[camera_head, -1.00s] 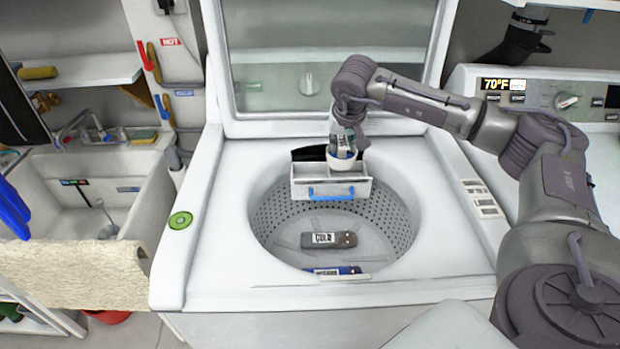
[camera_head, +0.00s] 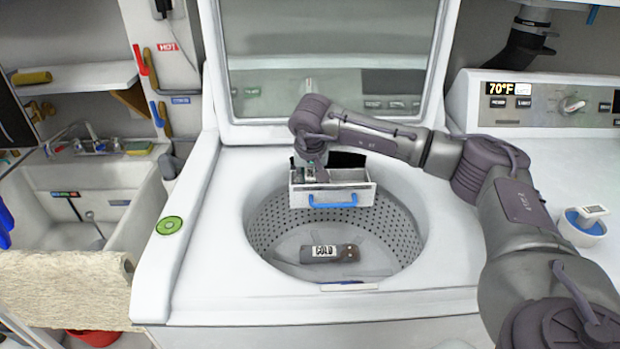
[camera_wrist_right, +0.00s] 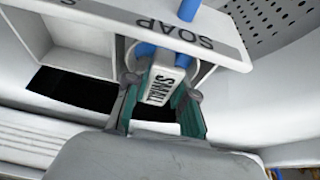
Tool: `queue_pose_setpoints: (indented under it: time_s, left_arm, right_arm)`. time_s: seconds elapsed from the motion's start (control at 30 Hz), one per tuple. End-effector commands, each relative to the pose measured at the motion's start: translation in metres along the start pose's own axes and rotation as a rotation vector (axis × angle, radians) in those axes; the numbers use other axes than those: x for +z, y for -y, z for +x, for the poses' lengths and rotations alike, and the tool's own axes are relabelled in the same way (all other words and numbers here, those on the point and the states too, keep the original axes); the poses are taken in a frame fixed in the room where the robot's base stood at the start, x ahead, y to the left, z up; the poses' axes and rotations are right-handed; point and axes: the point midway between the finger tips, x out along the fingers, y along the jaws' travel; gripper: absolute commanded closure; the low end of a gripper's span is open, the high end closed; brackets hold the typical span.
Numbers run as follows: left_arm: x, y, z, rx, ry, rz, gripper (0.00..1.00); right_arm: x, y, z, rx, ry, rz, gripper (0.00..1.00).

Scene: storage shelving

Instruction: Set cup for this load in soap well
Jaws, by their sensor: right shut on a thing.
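The soap drawer (camera_head: 355,197) is white with a blue handle and stands out over the washer's round tub opening. In the right wrist view its front panel (camera_wrist_right: 110,12) reads SOAP. My right gripper (camera_head: 311,172) is at the left part of the drawer, reaching down into it. In the wrist view the right gripper (camera_wrist_right: 157,98) is shut on the white handle of the small cup (camera_wrist_right: 160,84), labelled SMALL. Blue shows beside that handle, and the cup's body is mostly hidden by the drawer front. My left gripper is not in view.
A second white cup (camera_head: 583,226) with blue inside and a tagged handle stands on the right machine. A grey item labelled COLD (camera_head: 329,252) lies in the tub. The raised washer lid (camera_head: 325,60) is behind. A sink (camera_head: 80,200) is at left.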

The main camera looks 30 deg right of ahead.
Motion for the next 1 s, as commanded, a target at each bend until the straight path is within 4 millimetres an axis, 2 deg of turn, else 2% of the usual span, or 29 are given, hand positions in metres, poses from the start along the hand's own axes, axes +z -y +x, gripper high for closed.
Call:
queue_pose_setpoints:
  time_s: [0.17,0.2,0.33,0.63,0.77,0.87,1.0]
  left_arm:
    - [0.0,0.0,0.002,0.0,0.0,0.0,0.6]
    - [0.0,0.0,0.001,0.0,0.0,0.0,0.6]
    - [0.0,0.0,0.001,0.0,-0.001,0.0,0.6]
    - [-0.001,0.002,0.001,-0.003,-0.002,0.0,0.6]
    - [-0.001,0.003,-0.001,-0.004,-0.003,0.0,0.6]
    - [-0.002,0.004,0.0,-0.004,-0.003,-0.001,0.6]
    - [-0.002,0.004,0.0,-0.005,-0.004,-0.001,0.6]
  right_arm:
    - [0.002,0.0,0.003,0.0,0.001,0.0,1.0]
    - [0.001,0.0,0.002,0.0,0.0,0.0,0.7]
    - [0.001,0.0,0.002,0.0,0.0,0.0,0.5]
    - [0.001,0.0,0.002,0.0,0.001,0.0,0.5]
    - [-0.001,0.0,-0.005,-0.001,-0.001,0.0,0.5]
    - [-0.001,0.001,-0.019,-0.003,-0.001,0.0,0.5]
    - [-0.002,0.0,-0.05,-0.003,-0.003,0.001,0.5]
